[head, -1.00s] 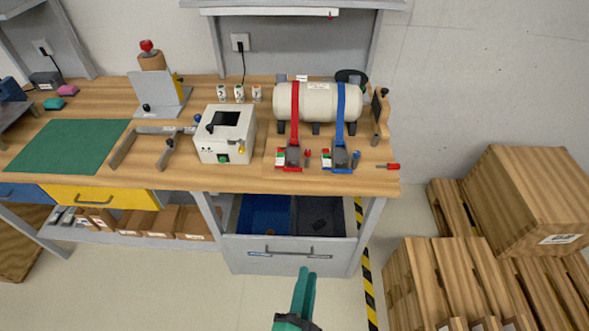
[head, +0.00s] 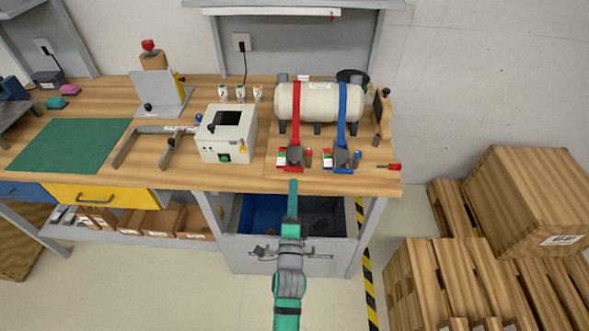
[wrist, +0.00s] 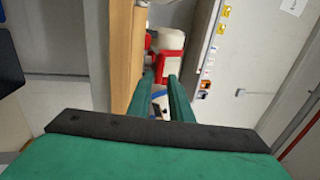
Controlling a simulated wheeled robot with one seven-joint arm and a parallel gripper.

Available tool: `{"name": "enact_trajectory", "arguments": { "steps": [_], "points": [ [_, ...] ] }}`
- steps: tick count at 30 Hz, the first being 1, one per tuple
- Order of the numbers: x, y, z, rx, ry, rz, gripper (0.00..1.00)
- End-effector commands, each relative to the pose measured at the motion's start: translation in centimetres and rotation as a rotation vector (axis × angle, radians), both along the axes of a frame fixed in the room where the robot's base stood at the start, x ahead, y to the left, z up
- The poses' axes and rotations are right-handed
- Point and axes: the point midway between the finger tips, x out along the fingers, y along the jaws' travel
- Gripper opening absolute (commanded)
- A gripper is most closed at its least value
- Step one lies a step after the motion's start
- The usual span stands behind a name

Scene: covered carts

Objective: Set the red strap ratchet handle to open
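The red strap (head: 296,105) runs over a cream tank (head: 318,100) down to its red ratchet (head: 282,160) on the bench. The ratchet's dark handle (head: 294,154) seems to lie low over the base; its exact angle is too small to tell. My gripper (head: 292,184) is at the bench's front edge, just in front of the red ratchet and apart from it. In the wrist view, its two green fingers (wrist: 161,80) stand apart with nothing held between them. The red ratchet (wrist: 170,66) shows just beyond the fingertips.
A blue strap (head: 341,105) with its own ratchet (head: 341,160) sits right of the red one. A white box (head: 226,142) stands to the left. A red-handled tool (head: 392,166) lies at the right edge. Open bins (head: 265,214) are under the bench.

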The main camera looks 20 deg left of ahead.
Motion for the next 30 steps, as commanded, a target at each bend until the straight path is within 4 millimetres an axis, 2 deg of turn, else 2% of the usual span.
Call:
{"name": "enact_trajectory", "arguments": {
  "steps": [6,12,21,30],
  "points": [
    [3.3,0.8,0.7,-0.004,-0.002,-0.002,0.19],
    [5.6,1.7,1.2,-0.004,-0.001,0.001,0.19],
    [7.1,2.2,1.5,-0.003,0.000,0.002,0.19],
    [7.2,2.2,1.5,-0.003,0.000,0.002,0.19]
  ]
}}
